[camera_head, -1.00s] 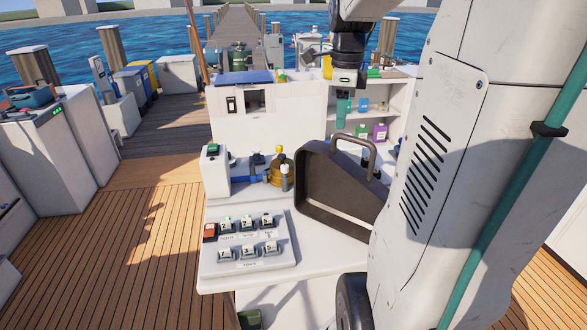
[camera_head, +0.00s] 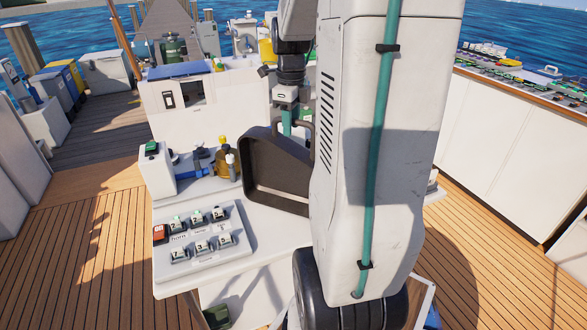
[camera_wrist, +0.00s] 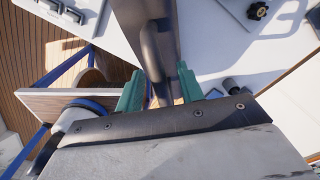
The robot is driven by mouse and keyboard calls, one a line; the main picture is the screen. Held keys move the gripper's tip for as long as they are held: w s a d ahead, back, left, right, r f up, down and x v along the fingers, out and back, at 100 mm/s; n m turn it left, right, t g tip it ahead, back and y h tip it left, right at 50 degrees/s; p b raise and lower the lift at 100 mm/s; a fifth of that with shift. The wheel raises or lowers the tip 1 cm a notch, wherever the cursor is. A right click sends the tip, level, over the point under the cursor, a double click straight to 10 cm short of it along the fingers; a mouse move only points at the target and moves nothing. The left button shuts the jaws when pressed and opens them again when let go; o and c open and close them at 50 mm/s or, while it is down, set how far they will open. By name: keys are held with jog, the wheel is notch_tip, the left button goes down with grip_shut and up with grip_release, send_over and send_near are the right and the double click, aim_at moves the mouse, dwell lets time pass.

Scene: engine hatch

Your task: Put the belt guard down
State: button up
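The belt guard (camera_head: 277,175) is a dark, shallow, tray-like cover with a loop handle. In the head view it stands on edge over the white bench, its open face toward me. Its right part is hidden behind my arm, and whether its lower edge rests on the bench is unclear. My gripper (camera_head: 288,121) points down beside the handle at the guard's top. In the wrist view, the green fingers of my gripper (camera_wrist: 161,90) stand apart, one on each side of the guard's dark handle (camera_wrist: 184,76). A gap shows between them; firm contact is not visible.
A switch panel (camera_head: 198,240) lies on the bench's front left. A pump with a gold body (camera_head: 227,164) stands close left of the guard. A white cabinet (camera_head: 205,103) rises behind. A long counter (camera_head: 505,130) is at the right. Wooden deck is clear at left.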

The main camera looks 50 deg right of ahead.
grip_shut()
jog(key=shift+r, duration=0.1)
dwell(1.2)
